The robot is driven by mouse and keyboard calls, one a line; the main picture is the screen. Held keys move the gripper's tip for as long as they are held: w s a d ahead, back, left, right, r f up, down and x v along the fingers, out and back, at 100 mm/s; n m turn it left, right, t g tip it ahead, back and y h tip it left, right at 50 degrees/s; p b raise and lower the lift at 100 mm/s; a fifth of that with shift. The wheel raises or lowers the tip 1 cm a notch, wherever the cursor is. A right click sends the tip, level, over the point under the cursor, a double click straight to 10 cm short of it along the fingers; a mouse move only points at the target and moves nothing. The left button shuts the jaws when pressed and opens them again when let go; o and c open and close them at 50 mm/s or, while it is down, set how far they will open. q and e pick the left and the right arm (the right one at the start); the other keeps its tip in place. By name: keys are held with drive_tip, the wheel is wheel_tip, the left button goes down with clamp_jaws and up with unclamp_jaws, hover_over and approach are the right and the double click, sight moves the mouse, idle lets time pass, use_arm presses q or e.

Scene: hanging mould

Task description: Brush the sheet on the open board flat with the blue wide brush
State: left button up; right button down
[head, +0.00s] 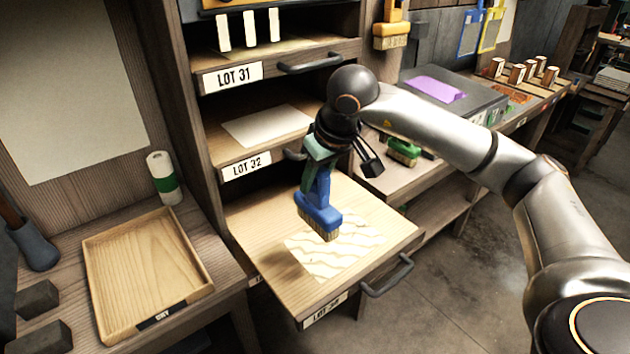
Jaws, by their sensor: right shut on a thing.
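The open board (265,212) is pulled out at the bottom of the rack, below the LOT 32 shelf. A cream sheet (345,252) with wavy ripples lies on it. My right gripper (322,150) is shut on the handle of the blue wide brush (320,212). The brush hangs bristles down over the upper left part of the sheet. The bristles look at or very near the sheet's surface; I cannot tell if they touch. My left gripper is not in view.
A wooden tray (97,262) stands on the left bench beside a white roll with a green band (164,178). The board's handle (388,276) juts out in front. A green brush (404,151) lies on the right bench, near a purple sheet (437,88). Another brush (391,32) hangs above.

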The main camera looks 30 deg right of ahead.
sight(314, 197)
drive_tip(key=shift+a, duration=0.2)
drive_tip(key=shift+f+b, duration=0.55)
drive_tip(key=shift+f, duration=0.15)
drive_tip(key=shift+f+b, duration=0.7)
drive_tip(key=shift+f, duration=0.5)
drive_tip(key=shift+f+b, duration=0.2)
drive_tip(key=shift+b, duration=0.1)
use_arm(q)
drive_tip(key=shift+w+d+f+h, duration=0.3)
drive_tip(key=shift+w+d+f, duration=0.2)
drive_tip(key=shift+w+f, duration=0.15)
